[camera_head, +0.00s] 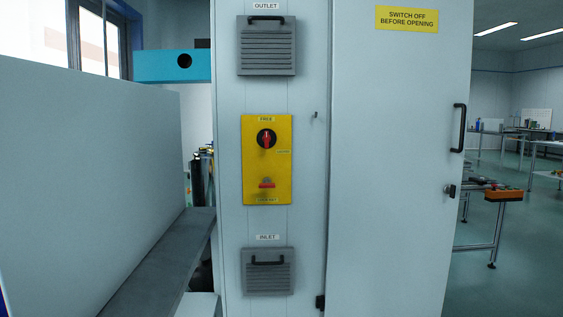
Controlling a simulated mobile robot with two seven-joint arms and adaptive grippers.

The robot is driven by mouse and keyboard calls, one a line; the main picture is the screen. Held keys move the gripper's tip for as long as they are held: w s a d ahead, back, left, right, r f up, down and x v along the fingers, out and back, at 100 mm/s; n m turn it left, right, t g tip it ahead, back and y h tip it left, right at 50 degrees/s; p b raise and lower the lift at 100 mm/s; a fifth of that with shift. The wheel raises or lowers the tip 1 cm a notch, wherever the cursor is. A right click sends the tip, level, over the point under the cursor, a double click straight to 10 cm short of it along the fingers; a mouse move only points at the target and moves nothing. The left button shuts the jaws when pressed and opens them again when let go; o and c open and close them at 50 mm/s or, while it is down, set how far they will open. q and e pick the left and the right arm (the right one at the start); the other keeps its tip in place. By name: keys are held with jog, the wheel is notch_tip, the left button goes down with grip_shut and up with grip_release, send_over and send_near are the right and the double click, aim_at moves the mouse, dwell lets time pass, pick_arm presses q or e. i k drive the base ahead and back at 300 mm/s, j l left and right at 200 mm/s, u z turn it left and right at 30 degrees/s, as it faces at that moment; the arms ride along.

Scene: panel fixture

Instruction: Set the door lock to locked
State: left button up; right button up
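A grey cabinet stands in front of me. A yellow panel (281,173) on its narrow left section carries a round black switch with a red knob (266,139), whose grip looks about upright. A label above it reads FREE (266,119); a small label at its lower right is too small to read surely. Lower on the panel is a small red and grey part (267,183). The cabinet door (390,170) at the right looks closed, with a black handle (458,128) and a small dark latch or lock (450,190) below. Neither of my grippers is in view.
Louvred vents with black handles sit above, marked OUTLET (266,55), and below, marked INLET (268,275). A yellow sign (407,19) is on the door. A pale wall panel (90,180) stands close at left. Workbenches (490,195) and open floor lie at right.

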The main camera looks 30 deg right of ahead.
aim_at(450, 189)
jog(key=z, duration=1.65)
